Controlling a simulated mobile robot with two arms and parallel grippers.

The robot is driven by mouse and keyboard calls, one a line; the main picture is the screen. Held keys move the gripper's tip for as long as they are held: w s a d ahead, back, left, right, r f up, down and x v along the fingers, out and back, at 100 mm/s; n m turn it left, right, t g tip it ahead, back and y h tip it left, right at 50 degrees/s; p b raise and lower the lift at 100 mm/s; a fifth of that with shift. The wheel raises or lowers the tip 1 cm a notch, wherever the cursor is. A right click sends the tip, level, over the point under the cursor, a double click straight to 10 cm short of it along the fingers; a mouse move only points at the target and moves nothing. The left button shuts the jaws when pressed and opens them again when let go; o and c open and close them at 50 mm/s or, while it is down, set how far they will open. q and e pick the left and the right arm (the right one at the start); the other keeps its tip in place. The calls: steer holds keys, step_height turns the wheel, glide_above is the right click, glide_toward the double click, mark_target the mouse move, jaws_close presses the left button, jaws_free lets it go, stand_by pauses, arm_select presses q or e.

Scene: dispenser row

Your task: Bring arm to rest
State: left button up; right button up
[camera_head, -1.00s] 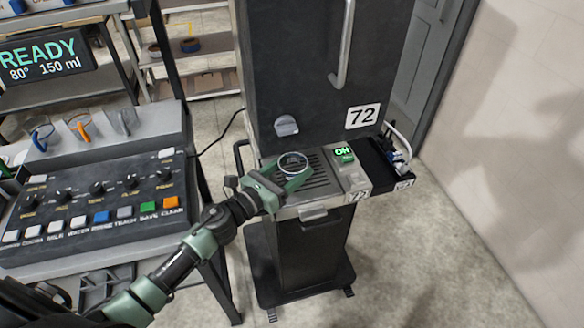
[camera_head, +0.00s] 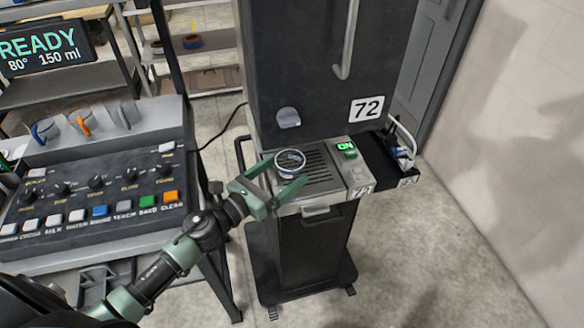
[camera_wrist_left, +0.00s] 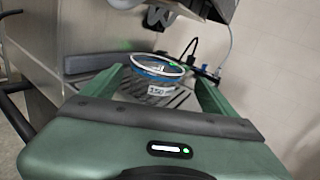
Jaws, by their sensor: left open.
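My left gripper (camera_head: 275,180) is open in front of dispenser 72 (camera_head: 315,60), with its green fingers pointing at the drip tray. A clear cup with a blue band (camera_head: 290,162) stands upright on the slotted drip tray (camera_head: 322,178). In the left wrist view the cup (camera_wrist_left: 158,78) shows a "150" label and sits ahead, between the lines of the two open fingers (camera_wrist_left: 162,88). The fingers are not closed on it. My right gripper is not in view.
A green "ON" button (camera_head: 347,150) is at the tray's right. A control panel (camera_head: 95,190) with knobs and coloured buttons stands at left, under a "READY 80° 150 ml" screen (camera_head: 45,50). Floor at right is clear.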

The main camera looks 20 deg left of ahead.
arm_select(q)
steer(key=b+v, duration=0.1)
steer(key=v, duration=0.2)
steer(key=shift+s+a, duration=0.1)
steer(key=shift+s, duration=0.15)
steer(key=shift+r, duration=0.1)
